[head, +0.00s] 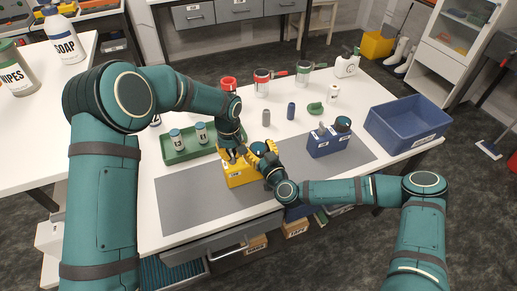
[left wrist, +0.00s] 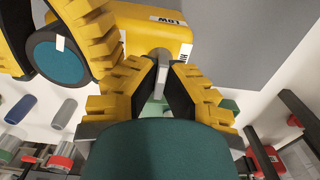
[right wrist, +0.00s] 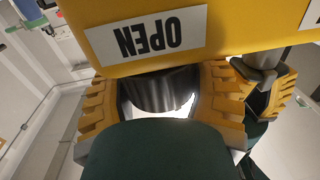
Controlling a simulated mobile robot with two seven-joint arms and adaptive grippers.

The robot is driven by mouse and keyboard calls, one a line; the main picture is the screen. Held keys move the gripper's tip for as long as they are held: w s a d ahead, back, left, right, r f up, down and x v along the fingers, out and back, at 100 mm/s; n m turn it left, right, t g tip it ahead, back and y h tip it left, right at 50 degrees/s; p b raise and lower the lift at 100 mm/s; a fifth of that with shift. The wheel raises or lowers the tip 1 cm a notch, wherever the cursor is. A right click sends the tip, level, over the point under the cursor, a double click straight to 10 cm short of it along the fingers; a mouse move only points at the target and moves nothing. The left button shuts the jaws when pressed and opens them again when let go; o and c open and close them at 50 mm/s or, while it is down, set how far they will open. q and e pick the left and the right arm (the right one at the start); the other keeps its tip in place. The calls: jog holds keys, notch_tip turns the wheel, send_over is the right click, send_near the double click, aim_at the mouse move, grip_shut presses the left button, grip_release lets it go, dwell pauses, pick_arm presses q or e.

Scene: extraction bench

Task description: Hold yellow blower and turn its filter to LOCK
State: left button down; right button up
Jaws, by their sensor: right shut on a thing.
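The yellow blower (head: 240,174) sits on the grey mat; its body also fills the top of the left wrist view (left wrist: 165,32), with LOW and HI labels. An upside-down OPEN label (right wrist: 147,38) shows in the right wrist view. My left gripper (head: 234,155) comes from above, its fingertips closed around a narrow grey post (left wrist: 160,82) on the blower. The filter (left wrist: 60,58) is a round dark-rimmed cap with a teal face and white mark. My right gripper (head: 262,152) is shut around it (right wrist: 157,90) from the side. A LOCK label is not readable.
A green tray (head: 180,158) with small jars lies left of the blower. A blue box (head: 328,146) with a round cap stands to the right, beside a blue bin (head: 405,120). Bottles and mugs line the back. The grey mat's front (head: 195,205) is clear.

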aim_at(260, 156)
jog(key=shift+a+m+t+h, duration=0.1)
jog(key=shift+m+t+h, duration=0.5)
jog(key=shift+m+h, duration=1.25)
jog(key=shift+h, duration=0.75)
jog(key=o, duration=1.2)
jog(key=shift+s, duration=0.1)
jog(key=s, duration=0.6)
jog(key=shift+s+d, duration=0.35)
jog(key=shift+d, duration=0.05)
jog(key=shift+s+d, duration=0.2)
jog(key=shift+s, duration=0.4)
